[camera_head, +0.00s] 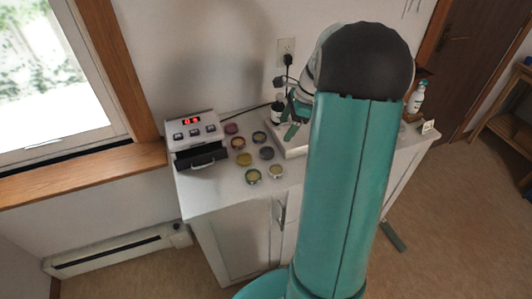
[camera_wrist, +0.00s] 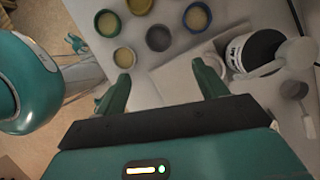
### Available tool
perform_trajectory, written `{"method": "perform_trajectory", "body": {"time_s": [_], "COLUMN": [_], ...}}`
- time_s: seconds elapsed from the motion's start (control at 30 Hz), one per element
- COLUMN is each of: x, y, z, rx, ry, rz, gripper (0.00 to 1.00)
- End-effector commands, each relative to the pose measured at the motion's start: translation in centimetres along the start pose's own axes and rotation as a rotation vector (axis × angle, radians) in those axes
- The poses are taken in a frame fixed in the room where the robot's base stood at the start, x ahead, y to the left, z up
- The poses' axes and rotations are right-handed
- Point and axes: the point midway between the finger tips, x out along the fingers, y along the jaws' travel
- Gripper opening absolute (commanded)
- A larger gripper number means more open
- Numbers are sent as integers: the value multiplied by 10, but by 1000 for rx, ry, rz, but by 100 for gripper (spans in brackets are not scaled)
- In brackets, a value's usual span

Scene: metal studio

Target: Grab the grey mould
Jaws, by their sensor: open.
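The grey mould, a small round dish with a grey rim and a pale filling, lies on the white cabinet top near its front edge in the head view (camera_head: 276,172). It shows just above the left fingertip in the wrist view (camera_wrist: 124,57). My gripper is open with nothing between its green fingers in the wrist view (camera_wrist: 164,78). In the head view my gripper (camera_head: 291,122) is behind and slightly right of the mould, above a white base. My arm hides part of the cabinet top.
Other round moulds lie close by: green (camera_head: 253,176), purple (camera_head: 266,153), yellow (camera_head: 244,159), blue (camera_head: 259,137) and more. A white device with a red display (camera_head: 196,131) stands left. A dark labelled jar (camera_wrist: 262,48) stands right of my fingers in the wrist view.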

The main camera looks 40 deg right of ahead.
Motion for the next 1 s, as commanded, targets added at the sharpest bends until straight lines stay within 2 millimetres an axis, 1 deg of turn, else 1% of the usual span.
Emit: {"method": "perform_trajectory", "body": {"time_s": [0.03, 0.2, 0.3, 0.47, 0.7, 0.83, 1.0], "x": [12, 44, 55, 66, 102, 110, 111], "y": [1, 0, -1, -2, -1, -2, -2], "z": [0, 2, 2, 4, 7, 8, 8], "rx": [0, -2, -3, -5, -3, -5, -5], "ry": [-1, 0, 1, 0, 0, 1, 1], "rz": [5, 5, 3, 3, 3, 0, -1], "gripper": [72, 72, 72, 72, 72, 72, 72]}}
